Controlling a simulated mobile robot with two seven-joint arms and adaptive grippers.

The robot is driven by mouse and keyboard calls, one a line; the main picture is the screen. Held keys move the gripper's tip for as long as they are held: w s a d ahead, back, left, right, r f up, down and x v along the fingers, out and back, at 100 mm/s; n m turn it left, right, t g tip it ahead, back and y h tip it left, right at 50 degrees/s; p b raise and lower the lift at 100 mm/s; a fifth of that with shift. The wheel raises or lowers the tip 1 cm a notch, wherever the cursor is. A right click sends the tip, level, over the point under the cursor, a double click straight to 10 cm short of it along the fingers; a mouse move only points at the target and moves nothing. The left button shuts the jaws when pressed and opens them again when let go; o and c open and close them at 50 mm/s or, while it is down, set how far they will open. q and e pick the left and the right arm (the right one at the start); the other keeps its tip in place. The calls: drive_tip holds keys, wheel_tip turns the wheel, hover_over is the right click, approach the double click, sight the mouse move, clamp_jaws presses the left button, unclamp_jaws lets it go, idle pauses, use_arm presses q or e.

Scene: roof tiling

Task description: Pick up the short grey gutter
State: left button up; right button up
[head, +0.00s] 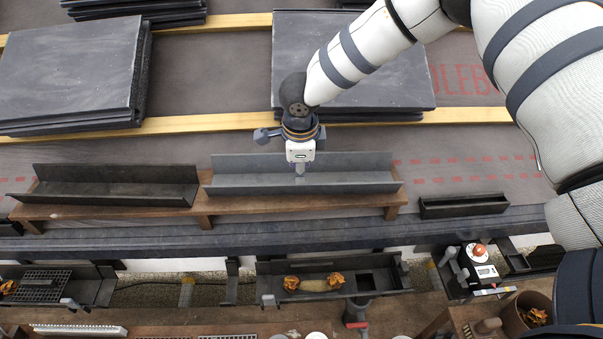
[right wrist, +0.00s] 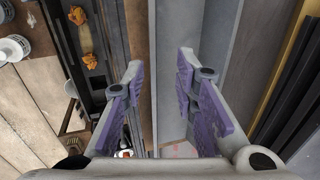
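The grey gutter (head: 240,182), an open trough, lies lengthwise on a brown wooden plank in the middle of the head view. My right gripper (head: 299,168) comes down over its middle, pointing downward. In the right wrist view the gripper (right wrist: 160,65) is open, its two purple-padded fingers apart. A grey length of the gutter (right wrist: 172,100) shows between and below the fingers; nothing is clamped. I cannot tell how far above the gutter the fingertips are. My left gripper is not in view.
A darker gutter (head: 117,185) lies left on the same plank (head: 250,203). A small black trough (head: 463,207) lies to the right. Slate stacks (head: 65,70) and wooden battens (head: 210,123) are behind. A dark mounted gutter with orange leaves (head: 290,284) runs in front, below the roof edge.

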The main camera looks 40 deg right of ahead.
sight(303, 187)
drive_tip(key=x, duration=0.6)
drive_tip(key=s+b+x, duration=0.1)
drive_tip(key=x, duration=0.2)
drive_tip(key=shift+d+f, duration=0.1)
drive_tip(key=shift+d, duration=0.15)
drive_tip(key=shift+c, duration=0.3)
clamp_jaws()
